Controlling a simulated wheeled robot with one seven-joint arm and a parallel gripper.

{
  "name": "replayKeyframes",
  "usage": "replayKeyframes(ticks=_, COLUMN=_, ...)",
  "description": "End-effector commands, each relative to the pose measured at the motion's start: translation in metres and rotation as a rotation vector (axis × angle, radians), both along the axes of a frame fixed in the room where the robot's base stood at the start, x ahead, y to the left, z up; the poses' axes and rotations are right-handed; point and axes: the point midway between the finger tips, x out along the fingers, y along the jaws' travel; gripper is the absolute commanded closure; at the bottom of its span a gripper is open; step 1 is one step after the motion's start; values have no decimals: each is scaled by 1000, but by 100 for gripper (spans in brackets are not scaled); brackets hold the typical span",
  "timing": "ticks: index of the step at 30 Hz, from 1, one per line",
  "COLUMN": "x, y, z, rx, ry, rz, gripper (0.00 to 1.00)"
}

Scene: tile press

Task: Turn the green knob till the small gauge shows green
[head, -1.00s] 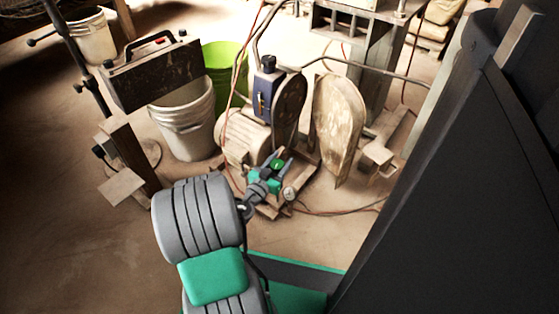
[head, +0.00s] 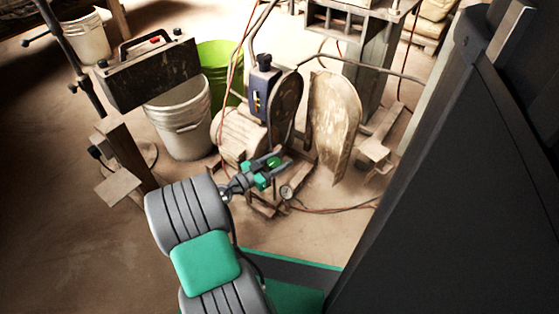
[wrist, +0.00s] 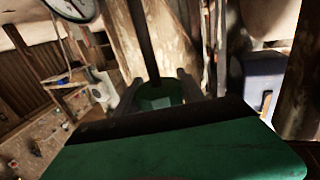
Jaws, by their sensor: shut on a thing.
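The green knob (head: 273,162) sits low on the machine in the head view, between the fingers of my gripper (head: 275,161). In the wrist view the green knob (wrist: 160,97) is between the two grey fingertips of my gripper (wrist: 160,92), in front of a dark upright rod. My gripper is shut on it. The small round gauge (head: 286,192) is just below and right of the gripper in the head view. Part of its white face (wrist: 72,7) shows at the top left of the wrist view, cut by the frame edge. I cannot tell its reading.
A motor and a dark blue box (head: 263,88) stand just behind the knob, with an upright worn panel (head: 334,115) to the right. A white bucket (head: 180,125) stands at the left. Thin cables (head: 335,209) lie on the floor at the right.

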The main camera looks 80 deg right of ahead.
Motion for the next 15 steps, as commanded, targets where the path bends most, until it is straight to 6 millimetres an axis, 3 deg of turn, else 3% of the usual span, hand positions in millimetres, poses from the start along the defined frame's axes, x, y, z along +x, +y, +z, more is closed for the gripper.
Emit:
replayKeyframes(ticks=6, x=0, y=-1, z=1, rx=-1, ry=0, rz=1, gripper=94)
replayKeyframes(ticks=7, x=0, y=-1, z=1, rx=-1, ry=0, rz=1, gripper=53)
replayKeyframes(ticks=15, x=0, y=0, z=0, rx=-1, ry=-1, rz=1, gripper=32)
